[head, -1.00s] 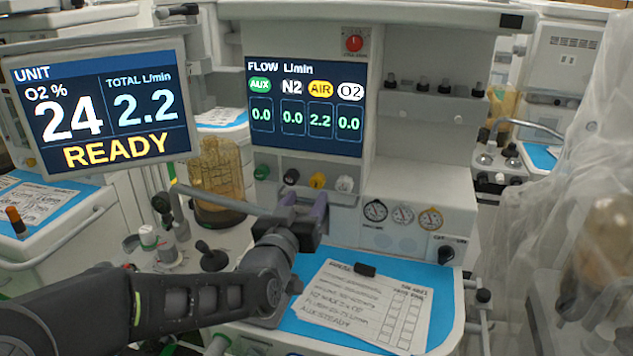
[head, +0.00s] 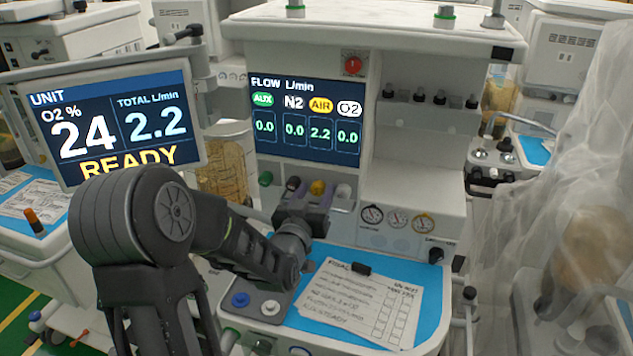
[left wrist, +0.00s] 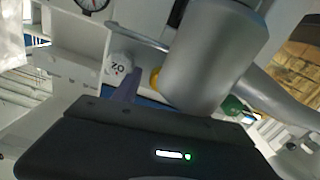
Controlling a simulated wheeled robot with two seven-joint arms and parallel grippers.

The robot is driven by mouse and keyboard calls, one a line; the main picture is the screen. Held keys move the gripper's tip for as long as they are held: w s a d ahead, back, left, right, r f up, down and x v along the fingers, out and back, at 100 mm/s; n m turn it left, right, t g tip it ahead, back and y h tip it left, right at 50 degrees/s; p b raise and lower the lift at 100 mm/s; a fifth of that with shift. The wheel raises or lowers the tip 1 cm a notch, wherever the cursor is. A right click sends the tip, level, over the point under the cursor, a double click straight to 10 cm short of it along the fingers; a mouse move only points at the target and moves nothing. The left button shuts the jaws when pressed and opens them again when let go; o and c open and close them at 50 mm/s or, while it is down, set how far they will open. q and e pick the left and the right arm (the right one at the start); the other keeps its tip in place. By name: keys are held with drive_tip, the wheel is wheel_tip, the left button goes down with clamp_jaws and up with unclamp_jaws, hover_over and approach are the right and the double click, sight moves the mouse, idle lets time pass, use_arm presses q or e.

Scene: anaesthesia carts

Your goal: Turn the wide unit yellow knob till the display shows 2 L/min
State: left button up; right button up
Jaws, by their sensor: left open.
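The yellow knob (head: 317,188) sits in the row under the flow display (head: 306,118), between the black knob (head: 293,184) and the white knob (head: 342,191). The display reads AIR 2.2 and the others 0.0; the unit screen (head: 120,120) reads total 2.2 and READY. My left gripper (head: 308,205) is open, just below and in front of the yellow knob; I cannot tell whether it touches. In the left wrist view the yellow knob (left wrist: 155,78) is partly hidden behind a grey cylinder, beside the white O2 knob (left wrist: 120,65) and a purple finger. My right gripper is out of view.
A green knob (head: 265,179) is at the row's left end. Gauges (head: 397,220) sit to the right. A paper form (head: 360,305) lies on the blue worktop below. A clear plastic drape (head: 560,200) hangs at the far right.

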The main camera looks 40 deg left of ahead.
use_arm(q)
drive_tip(key=shift+w+a, duration=0.2)
drive_tip(key=shift+w, duration=0.3)
clamp_jaws()
idle(0.3)
